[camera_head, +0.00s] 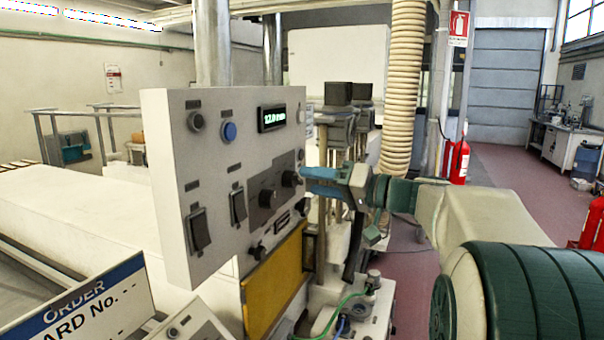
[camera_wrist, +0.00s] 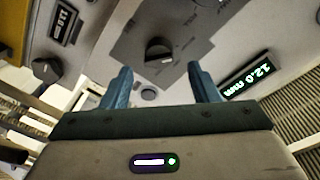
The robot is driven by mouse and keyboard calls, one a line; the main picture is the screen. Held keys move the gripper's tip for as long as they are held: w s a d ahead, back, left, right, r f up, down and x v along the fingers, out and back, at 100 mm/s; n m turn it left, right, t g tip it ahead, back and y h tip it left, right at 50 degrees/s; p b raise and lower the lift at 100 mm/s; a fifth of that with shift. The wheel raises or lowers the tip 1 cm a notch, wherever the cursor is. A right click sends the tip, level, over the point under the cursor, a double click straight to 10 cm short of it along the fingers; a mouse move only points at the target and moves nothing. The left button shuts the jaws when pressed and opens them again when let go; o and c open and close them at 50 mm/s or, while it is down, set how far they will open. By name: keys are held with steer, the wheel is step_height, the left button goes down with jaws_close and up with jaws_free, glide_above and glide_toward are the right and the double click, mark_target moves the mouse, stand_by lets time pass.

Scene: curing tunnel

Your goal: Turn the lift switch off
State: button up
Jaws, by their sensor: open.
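The grey control panel (camera_head: 215,160) stands upright at the centre of the head view. It carries two dark rocker switches (camera_head: 198,229), (camera_head: 238,205), black rotary knobs (camera_head: 267,198) and round buttons. The labels are too small to read, so I cannot tell which control is the lift switch. My gripper (camera_head: 318,182) is at the panel's right edge, open, with blue fingers. In the wrist view my gripper (camera_wrist: 160,75) faces the panel with nothing between its fingers. A black knob (camera_wrist: 158,50) lies just beyond the fingertips, and a small round control (camera_wrist: 148,92) shows between the fingers.
A lit display (camera_head: 271,118) reads 12.0 mm. A blue button (camera_head: 229,131) is on the panel's upper part. A yellow plate (camera_head: 273,285) is below the panel. An order sign (camera_head: 85,305) stands at front left. Posts and a ribbed hose (camera_head: 405,90) rise behind my arm.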

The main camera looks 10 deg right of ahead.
mark_target(301, 180)
steer(key=x, duration=0.3)
steer(key=shift+w+a+p, duration=0.25)
steer(key=shift+a+p, duration=0.05)
steer(key=shift+p, duration=0.05)
steer(key=c, duration=0.9)
steer(key=shift+c, duration=0.2)
steer(key=m+g, duration=0.1)
steer(key=m, duration=0.9)
steer(key=shift+d, duration=0.1)
steer(key=shift+m, duration=0.3)
